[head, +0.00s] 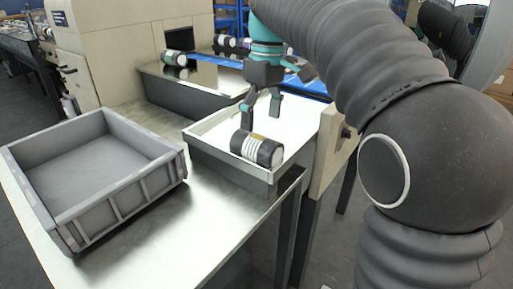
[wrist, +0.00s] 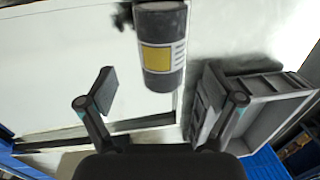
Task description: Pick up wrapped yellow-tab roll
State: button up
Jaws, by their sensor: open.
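The wrapped roll (head: 257,148) is dark at its ends with a white striped label. It lies on its side at the near end of a shallow white-floored tray (head: 228,171). My gripper (head: 261,117) is open and empty, pointing down above the tray, behind the roll in the head view. In the wrist view my gripper's fingers (wrist: 164,92) are spread wide, and the roll lies ahead of them, apart from both.
An empty grey bin (head: 115,203) stands on the metal table left of the tray. It also shows at the right of the wrist view (wrist: 262,112). More rolls (head: 174,58) sit on the metal surface at the back. The tray's raised walls surround the roll.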

aim_at(258, 136)
jog(key=shift+s+a+f+b, duration=0.1)
jog(key=shift+a+f, duration=0.05)
jog(key=shift+f, duration=0.8)
jog(key=shift+s+a+f+b, duration=0.1)
jog(key=shift+a+f, duration=0.1)
jog(key=shift+f, duration=0.8)
jog(key=shift+s+a+f+b, duration=0.1)
jog(key=shift+a+f, duration=0.05)
jog(key=shift+f, duration=0.8)
jog(key=c, duration=1.5)
